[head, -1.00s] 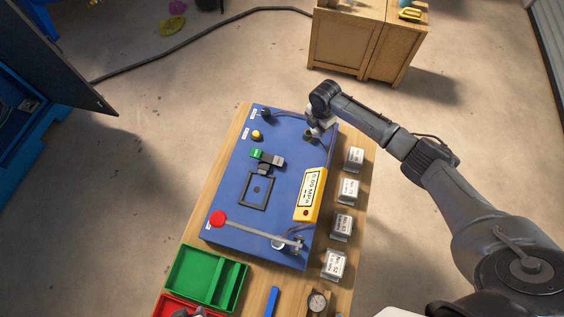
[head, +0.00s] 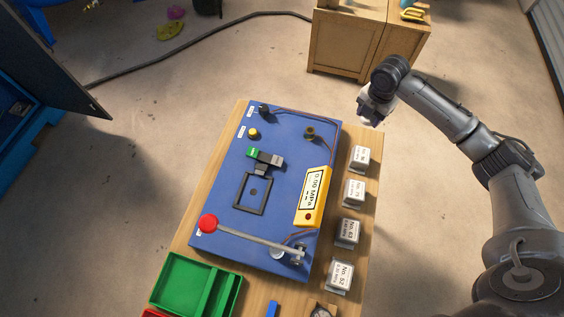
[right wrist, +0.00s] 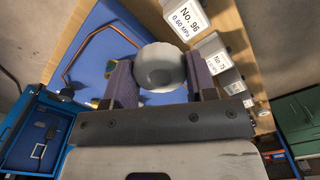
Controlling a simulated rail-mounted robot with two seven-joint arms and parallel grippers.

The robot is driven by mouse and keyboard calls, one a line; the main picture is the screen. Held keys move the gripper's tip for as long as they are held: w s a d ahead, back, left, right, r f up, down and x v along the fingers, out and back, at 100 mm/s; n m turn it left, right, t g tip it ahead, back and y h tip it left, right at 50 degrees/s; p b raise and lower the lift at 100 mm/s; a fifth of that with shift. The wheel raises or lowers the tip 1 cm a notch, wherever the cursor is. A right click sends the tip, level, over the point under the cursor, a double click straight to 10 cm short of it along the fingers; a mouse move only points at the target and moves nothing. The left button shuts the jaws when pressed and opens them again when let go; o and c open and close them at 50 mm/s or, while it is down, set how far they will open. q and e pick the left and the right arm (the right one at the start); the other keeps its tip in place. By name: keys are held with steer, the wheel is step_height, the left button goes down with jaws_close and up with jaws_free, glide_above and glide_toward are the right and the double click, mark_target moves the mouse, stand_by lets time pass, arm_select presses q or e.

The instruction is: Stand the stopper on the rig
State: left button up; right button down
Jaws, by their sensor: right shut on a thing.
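The rig is a blue panel (head: 222,215) on a wooden table, with a lever ending in a red knob (head: 208,223), a yellow gauge reading 0.00 MPa (head: 313,196) and a dark brass fitting (head: 310,133) near its far right corner. My right gripper (head: 372,112) is in the air to the right of the rig, beyond the table edge. In the right wrist view its fingers are shut on a pale grey rounded piece (right wrist: 160,66), which looks like the stopper. Its underside is hidden. My left gripper is not in view.
Several white labelled blocks (head: 339,277) line the table's right edge. A green tray (head: 168,289) stands at the near left. A wooden cabinet (head: 340,45) stands beyond the table. A dark door panel (head: 45,65) is at the left. The floor under my right gripper is clear.

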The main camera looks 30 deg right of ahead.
steer(key=shift+w+f, duration=0.1)
steer(key=shift+f, duration=0.1)
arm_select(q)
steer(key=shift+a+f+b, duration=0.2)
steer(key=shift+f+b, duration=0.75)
arm_select(e)
steer(key=w+a+f, duration=0.1)
steer(key=w+f, duration=0.1)
steer(key=w, duration=0.1)
steer(key=w+a+f, duration=0.1)
steer(key=w+f, duration=0.1)
steer(key=w, duration=0.2)
steer(key=w+a+f, duration=0.2)
steer(key=w, duration=0.1)
steer(key=shift+w+f, duration=0.2)
steer(key=shift+f, duration=0.1)
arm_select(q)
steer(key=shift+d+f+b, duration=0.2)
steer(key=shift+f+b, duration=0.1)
arm_select(e)
steer(key=shift+f, duration=2)
steer(key=shift+f, duration=0.1)
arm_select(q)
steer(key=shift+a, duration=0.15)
arm_select(e)
steer(key=shift+c, duration=2.2)
jaws_free()
